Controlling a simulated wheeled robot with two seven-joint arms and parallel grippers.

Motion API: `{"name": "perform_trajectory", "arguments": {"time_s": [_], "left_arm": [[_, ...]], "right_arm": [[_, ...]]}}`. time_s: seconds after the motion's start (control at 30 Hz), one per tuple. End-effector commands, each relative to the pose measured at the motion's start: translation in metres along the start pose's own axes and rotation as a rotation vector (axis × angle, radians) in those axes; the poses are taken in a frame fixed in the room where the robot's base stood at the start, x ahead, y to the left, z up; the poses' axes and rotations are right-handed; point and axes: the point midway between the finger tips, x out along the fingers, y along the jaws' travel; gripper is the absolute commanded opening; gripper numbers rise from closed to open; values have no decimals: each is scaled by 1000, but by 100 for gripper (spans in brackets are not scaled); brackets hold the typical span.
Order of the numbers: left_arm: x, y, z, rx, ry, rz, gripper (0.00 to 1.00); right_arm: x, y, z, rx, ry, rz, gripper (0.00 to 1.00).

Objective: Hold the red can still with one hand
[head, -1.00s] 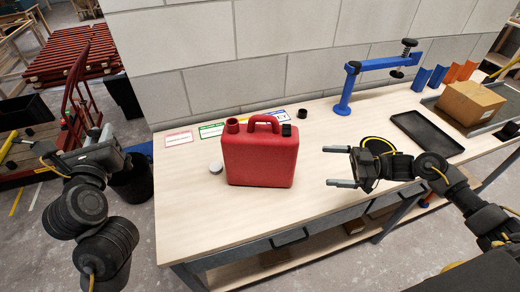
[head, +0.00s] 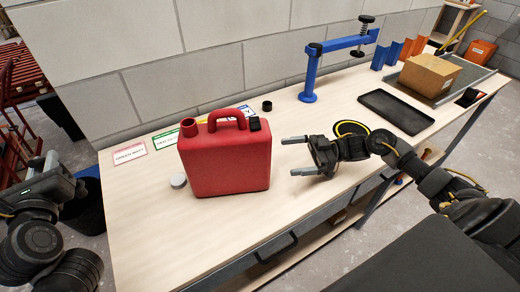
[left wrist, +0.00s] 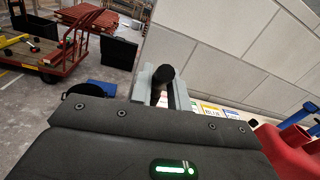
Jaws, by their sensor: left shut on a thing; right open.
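The red can (head: 225,162) stands upright on the workbench, with a raised red spout at its left, a handle on top and a black part at its top right corner. Its edge shows in the left wrist view (left wrist: 285,150). My right gripper (head: 287,157) is open and empty, just right of the can, its fingers pointing at the can's side with a small gap. My left gripper (head: 55,162) is well left of the can, off the bench. In the left wrist view its fingers are shut on a dark rounded thing (left wrist: 164,75), which I cannot identify.
A white disc (head: 178,181) lies left of the can. A blue clamp stand (head: 310,75), black tray (head: 396,111) and cardboard box (head: 430,75) stand further right. The bench front is clear.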

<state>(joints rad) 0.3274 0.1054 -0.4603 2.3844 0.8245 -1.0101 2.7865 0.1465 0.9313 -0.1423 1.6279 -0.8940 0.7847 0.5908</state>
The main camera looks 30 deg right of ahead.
Motion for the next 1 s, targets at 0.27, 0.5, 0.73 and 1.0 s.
{"name": "perform_trajectory", "arguments": {"time_s": [0.27, 0.5, 0.73, 1.0], "left_arm": [[0, -2, 19, 0, 0, 0, 0], [0, -4, 29, 0, 0, 0, 0], [0, -4, 33, 0, 0, 0, 0], [0, -4, 33, 0, 0, 0, 0]], "right_arm": [[52, 0, -5, -1, 4, -2, 100], [90, 0, -4, 0, 3, -1, 100], [107, 0, -1, -1, 1, 0, 100], [109, 0, 0, -1, 0, 0, 100]]}}
